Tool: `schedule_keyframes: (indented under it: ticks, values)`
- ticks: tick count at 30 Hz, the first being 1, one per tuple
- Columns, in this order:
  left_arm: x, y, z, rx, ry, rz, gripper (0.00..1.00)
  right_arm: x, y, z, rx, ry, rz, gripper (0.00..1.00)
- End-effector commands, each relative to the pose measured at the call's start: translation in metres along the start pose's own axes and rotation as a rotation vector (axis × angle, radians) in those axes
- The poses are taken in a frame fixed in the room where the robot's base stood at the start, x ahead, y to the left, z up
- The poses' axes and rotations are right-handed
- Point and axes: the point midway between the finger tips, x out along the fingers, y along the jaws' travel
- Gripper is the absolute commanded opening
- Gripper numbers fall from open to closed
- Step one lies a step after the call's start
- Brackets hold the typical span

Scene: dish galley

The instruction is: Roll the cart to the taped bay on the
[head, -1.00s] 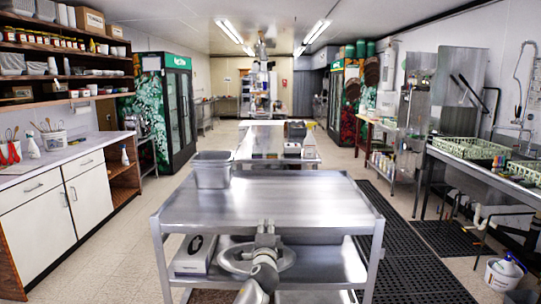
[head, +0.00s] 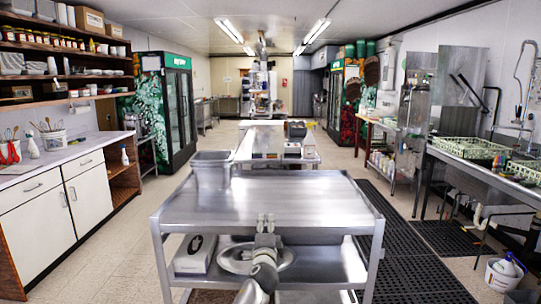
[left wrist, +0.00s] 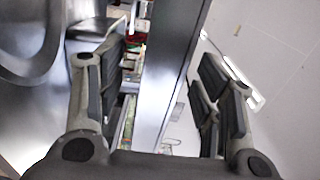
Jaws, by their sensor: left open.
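The steel cart (head: 310,200) stands straight ahead of me in the head view, its near edge facing me. A grey tub (head: 211,172) sits at its far left corner. My left gripper (head: 265,222) is at the middle of the cart's near edge. In the left wrist view the left gripper (left wrist: 165,90) is open, with a finger on each side of the cart's steel edge (left wrist: 172,70). I cannot tell whether either finger touches it. My right gripper is not in view. I cannot make out a taped bay on the floor.
On the cart's lower shelf are a box (head: 195,254) and a round steel dish (head: 236,262). Another table (head: 262,142) stands behind the cart. White cabinets (head: 55,205) line the left; a sink counter (head: 480,172) and black mats (head: 415,270) are at right. Floor aisles flank the cart.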

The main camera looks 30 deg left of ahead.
Motion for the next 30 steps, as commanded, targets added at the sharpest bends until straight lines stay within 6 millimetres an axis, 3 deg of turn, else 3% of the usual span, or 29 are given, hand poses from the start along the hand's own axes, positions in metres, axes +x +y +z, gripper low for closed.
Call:
schedule_keyframes:
  ticks: [11,30]
  values:
    - [-0.005,-0.001,-0.001,0.001,0.001,0.000,0.61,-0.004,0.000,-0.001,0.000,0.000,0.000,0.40]
    - [-0.070,-0.001,-0.001,0.000,0.002,0.001,0.61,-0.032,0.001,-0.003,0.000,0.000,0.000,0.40]
